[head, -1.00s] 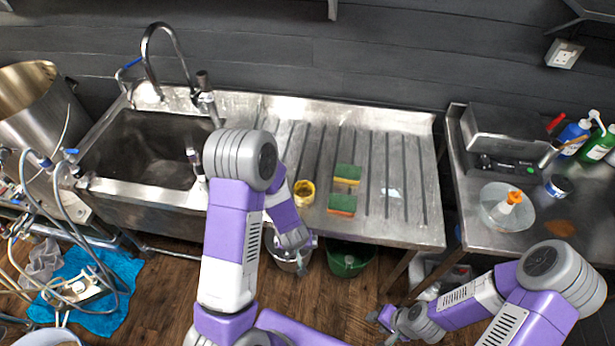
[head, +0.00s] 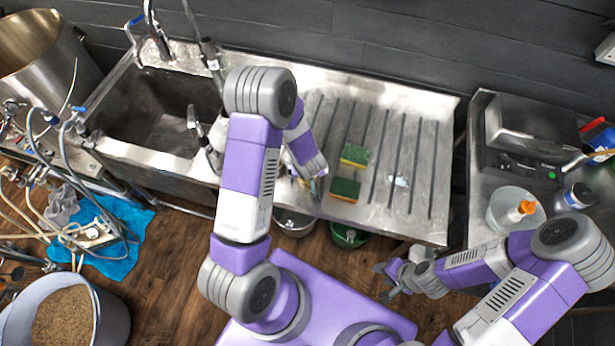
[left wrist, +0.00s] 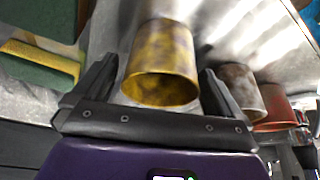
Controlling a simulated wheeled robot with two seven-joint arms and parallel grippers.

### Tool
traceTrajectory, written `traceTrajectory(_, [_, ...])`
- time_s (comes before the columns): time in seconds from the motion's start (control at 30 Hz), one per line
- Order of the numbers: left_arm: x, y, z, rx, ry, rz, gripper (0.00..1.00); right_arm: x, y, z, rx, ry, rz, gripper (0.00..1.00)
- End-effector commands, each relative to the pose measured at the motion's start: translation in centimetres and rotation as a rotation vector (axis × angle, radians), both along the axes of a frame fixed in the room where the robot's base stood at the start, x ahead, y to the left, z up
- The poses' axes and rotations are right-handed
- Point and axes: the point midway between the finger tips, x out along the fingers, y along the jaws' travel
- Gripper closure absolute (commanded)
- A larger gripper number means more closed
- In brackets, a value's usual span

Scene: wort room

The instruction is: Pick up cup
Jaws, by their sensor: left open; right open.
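The cup (left wrist: 160,62) is yellow with brownish stains and shows in the left wrist view with its round open end toward the camera. My left gripper (head: 312,187) is open, with one finger on each side of the cup. Whether the fingers touch the cup I cannot tell. In the head view the left gripper is at the front edge of the steel drainboard and hides most or all of the cup. My right gripper (head: 384,281) is open and empty, low in front of the counter.
A blurred greyish cup-like object (left wrist: 242,90) and a reddish one (left wrist: 276,108) stand beside the yellow cup. A green bucket (head: 347,236) is below the edge.

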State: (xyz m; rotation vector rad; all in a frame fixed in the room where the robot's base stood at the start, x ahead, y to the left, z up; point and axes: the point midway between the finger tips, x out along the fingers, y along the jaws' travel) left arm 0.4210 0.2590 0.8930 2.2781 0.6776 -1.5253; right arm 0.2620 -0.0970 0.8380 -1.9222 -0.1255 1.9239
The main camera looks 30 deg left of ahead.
Motion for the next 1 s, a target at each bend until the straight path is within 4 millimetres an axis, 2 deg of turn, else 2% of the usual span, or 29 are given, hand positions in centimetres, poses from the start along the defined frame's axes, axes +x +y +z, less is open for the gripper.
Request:
traceTrajectory(0.1, [0.3, 0.2, -0.8, -0.001, 0.0, 0.002, 0.0, 0.0, 0.0, -0.2, 0.0, 0.0, 0.0, 0.57])
traceTrajectory(0.33, [0.3, 0.2, -0.8, 0.0, -0.001, 0.001, 0.02, 0.0, 0.0, -0.1, 0.0, 0.0, 0.0, 0.57])
traceTrajectory(0.67, [0.3, 0.2, -0.8, 0.0, -0.001, 0.001, 0.52, 0.0, 0.0, -0.1, 0.0, 0.0, 0.0, 0.57])
traceTrajectory(0.87, [0.3, 0.2, -0.7, 0.0, -0.001, 0.001, 0.53, 0.0, 0.0, -0.1, 0.0, 0.0, 0.0, 0.57])
traceTrajectory(1.0, [0.4, 0.2, 0.4, 0.001, -0.003, -0.001, 0.53, 0.0, 0.0, 0.4, 0.0, 0.0, 0.0, 0.57])
